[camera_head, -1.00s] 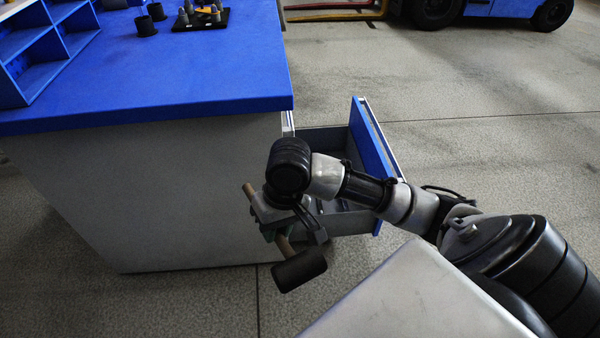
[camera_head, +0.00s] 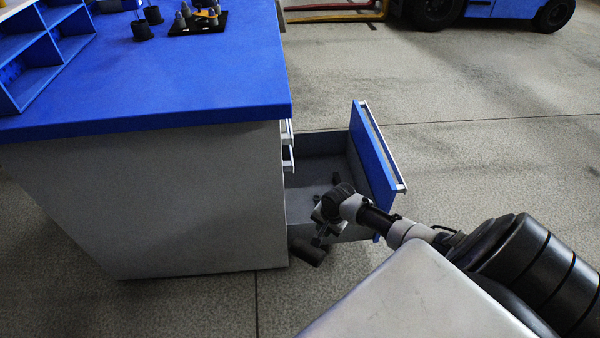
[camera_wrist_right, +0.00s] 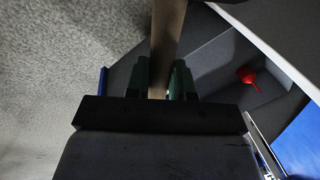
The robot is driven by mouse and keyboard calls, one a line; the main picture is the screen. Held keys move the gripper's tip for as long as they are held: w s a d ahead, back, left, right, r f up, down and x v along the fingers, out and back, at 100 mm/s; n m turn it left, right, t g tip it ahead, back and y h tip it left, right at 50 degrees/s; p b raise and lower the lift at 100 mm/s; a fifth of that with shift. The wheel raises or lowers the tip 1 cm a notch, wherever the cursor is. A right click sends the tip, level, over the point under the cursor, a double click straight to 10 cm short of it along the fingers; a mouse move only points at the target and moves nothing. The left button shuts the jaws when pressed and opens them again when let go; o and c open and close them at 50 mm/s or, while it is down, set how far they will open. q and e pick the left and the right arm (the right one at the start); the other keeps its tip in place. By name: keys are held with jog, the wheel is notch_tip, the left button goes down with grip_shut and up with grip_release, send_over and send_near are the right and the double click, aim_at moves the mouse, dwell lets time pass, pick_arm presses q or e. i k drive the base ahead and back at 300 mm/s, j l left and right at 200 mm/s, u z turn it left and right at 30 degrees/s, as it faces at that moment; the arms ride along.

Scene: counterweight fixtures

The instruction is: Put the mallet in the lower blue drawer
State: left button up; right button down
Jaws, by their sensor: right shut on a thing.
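The mallet has a black cylindrical head (camera_head: 307,252) and a wooden handle (camera_wrist_right: 167,40). My right gripper (camera_wrist_right: 161,85), with green fingers, is shut on the handle. In the head view the right gripper (camera_head: 323,228) is at the near side wall of the open drawer, and the mallet head appears just outside that wall; its exact height is unclear. The lower drawer, with a blue front (camera_head: 370,158) and grey inside (camera_head: 315,168), is pulled out from the cabinet. It also shows in the right wrist view (camera_wrist_right: 222,52). My left gripper is not in view.
A small red item (camera_wrist_right: 248,76) lies in the drawer. Dark items (camera_head: 337,178) show inside it too. The blue worktop (camera_head: 190,75) carries a divided rack (camera_head: 40,55), black cups (camera_head: 142,30) and a black tray (camera_head: 198,24).

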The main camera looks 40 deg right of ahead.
aim_at(301, 208)
jog(key=i+l, duration=0.65)
jog(key=l, duration=0.3)
